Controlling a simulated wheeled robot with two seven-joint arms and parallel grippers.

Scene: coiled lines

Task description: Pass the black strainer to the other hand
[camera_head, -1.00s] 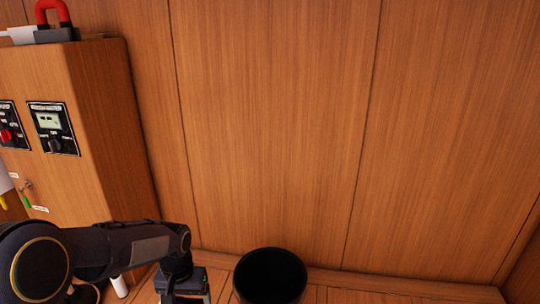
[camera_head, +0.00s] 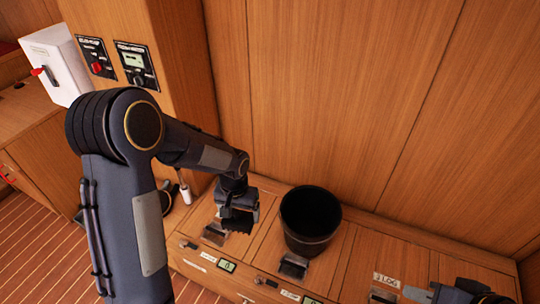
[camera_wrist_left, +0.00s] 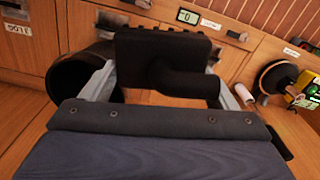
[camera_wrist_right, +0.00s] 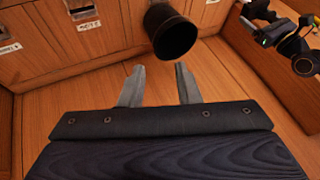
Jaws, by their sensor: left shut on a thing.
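The black strainer (camera_wrist_left: 165,60) fills the space between the fingers of my left gripper (camera_wrist_left: 160,92) in the left wrist view. It has a flat ribbed block and a thick rounded part. In the head view my left gripper (camera_head: 238,222) holds it above the wooden bench, just left of a black bucket; the dark strainer is hard to tell from the gripper there. My right gripper (camera_wrist_right: 158,85) is open, with nothing between its fingers in the right wrist view. In the head view the right arm (camera_head: 465,293) shows at the lower right edge, apart from the strainer.
The black bucket (camera_head: 310,222) stands on the bench (camera_head: 345,270) between the two arms; it also shows in both wrist views. Wooden wall panels rise behind. A cabinet with switch panels (camera_head: 135,62) stands at the left. A white cylinder (camera_head: 185,190) is behind my left arm.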

